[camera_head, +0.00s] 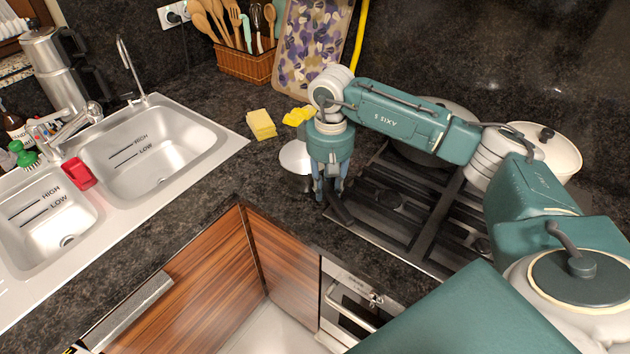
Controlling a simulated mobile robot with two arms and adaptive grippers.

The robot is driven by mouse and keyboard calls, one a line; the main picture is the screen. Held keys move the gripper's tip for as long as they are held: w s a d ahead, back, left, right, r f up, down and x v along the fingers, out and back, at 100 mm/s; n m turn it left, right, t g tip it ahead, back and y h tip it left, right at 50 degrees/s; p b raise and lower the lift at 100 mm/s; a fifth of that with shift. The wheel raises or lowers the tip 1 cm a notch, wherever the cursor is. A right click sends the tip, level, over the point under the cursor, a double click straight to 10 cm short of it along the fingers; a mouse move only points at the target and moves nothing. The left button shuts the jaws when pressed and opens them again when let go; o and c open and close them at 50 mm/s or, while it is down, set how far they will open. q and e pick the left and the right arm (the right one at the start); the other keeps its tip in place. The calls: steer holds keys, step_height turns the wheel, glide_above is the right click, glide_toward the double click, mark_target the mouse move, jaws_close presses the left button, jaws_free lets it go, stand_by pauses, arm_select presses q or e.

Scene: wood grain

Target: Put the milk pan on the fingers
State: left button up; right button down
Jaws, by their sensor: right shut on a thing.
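The milk pan (296,157) appears as a small pale, round vessel on the dark counter, just left of the stove. My right gripper (328,197) points down at its right side and is shut on it, apparently at the dark handle. The gripper hides part of the pan, so the exact grip and any gap beneath the pan cannot be told. The fingers, which I take to be the dark stove grates (400,222), lie just right of the gripper. My left gripper is not in view.
A cream lidded pot (556,150) and a grey pan (452,105) stand at the stove's back, partly behind my arm. A yellow sponge (261,125) and another yellow item (298,116) lie behind the milk pan. The sink (150,165) is left. The front grates look bare.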

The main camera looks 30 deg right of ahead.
steer(key=shift+r, duration=0.15)
step_height(320, 180, up, 20)
steer(key=b, duration=0.2)
steer(key=s+a+f, duration=0.7)
steer(key=s+a, duration=0.3)
steer(key=a, duration=0.3)
steer(key=s+a+f, duration=0.1)
steer(key=s+f, duration=0.4)
steer(key=f, duration=0.1)
steer(key=shift+s, duration=0.15)
